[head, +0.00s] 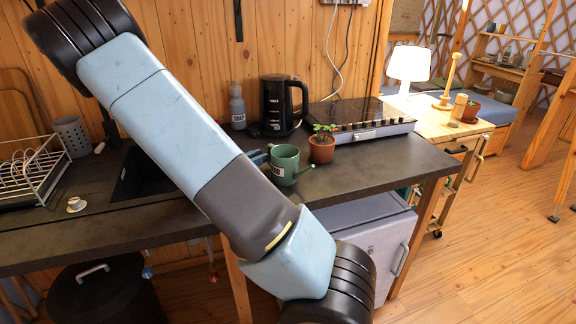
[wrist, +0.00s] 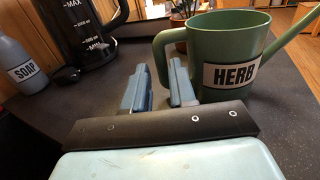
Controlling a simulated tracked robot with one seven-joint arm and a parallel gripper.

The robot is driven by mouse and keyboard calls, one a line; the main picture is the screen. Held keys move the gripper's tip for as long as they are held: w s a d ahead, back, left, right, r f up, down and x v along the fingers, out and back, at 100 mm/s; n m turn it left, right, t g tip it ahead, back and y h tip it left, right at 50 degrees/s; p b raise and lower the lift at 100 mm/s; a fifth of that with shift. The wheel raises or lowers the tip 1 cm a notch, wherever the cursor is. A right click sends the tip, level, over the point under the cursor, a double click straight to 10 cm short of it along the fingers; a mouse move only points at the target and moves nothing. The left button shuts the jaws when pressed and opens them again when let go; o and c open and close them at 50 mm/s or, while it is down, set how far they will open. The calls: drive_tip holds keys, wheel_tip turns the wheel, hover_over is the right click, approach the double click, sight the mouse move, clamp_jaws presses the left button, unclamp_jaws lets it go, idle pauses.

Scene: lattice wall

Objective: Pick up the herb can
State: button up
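The herb can is a green watering can with a white HERB label. In the head view the herb can (head: 285,163) stands upright on the dark counter. In the wrist view the herb can (wrist: 232,42) fills the upper right, its handle at the left and its spout to the right. My gripper (wrist: 157,70) is open, with two blue fingers pointing forward at the handle. The handle shows in line with the gap between the fingers; I cannot tell whether it is between them. In the head view my arm hides most of my gripper (head: 258,158).
A potted plant (head: 322,145) stands right of the can, close behind it. A black kettle (head: 279,105) and a grey soap bottle (head: 237,106) stand behind, near the wall. A cooktop (head: 361,115) lies at the right. The counter (head: 380,163) is clear at its front right.

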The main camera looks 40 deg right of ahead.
drive_tip(key=d, duration=0.5)
drive_tip(key=shift+w+r, duration=0.15)
drive_tip(key=shift+r, duration=0.05)
clamp_jaws()
